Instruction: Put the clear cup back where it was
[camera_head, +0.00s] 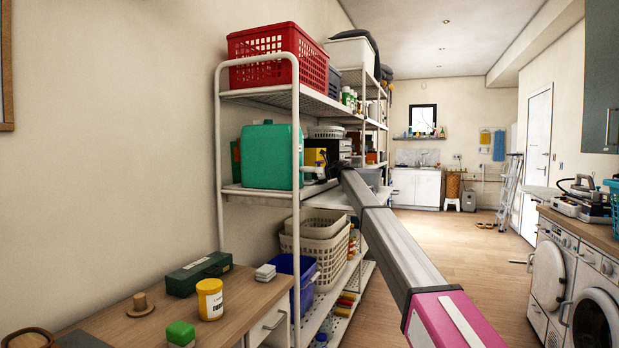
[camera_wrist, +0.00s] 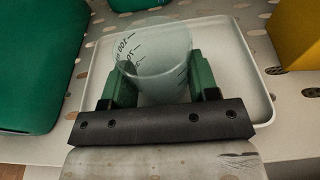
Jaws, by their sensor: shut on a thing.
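The clear cup (camera_wrist: 153,62) with dark measuring marks is between the green fingers of my gripper (camera_wrist: 161,82) in the wrist view. My gripper is shut on it. The cup is over a shallow white tray (camera_wrist: 238,60) on a perforated shelf; I cannot tell whether its base touches the tray. In the head view my gripper (camera_head: 322,168) reaches into the middle level of the white shelving, right of a teal container (camera_head: 268,155). The cup is too small or hidden to make out there.
In the wrist view a green container (camera_wrist: 38,65) is close on the left and a yellow object (camera_wrist: 296,32) on the right. A white shelf post (camera_head: 296,220) stands near my arm. A red basket (camera_head: 278,55) is above, and beige baskets (camera_head: 316,250) are below.

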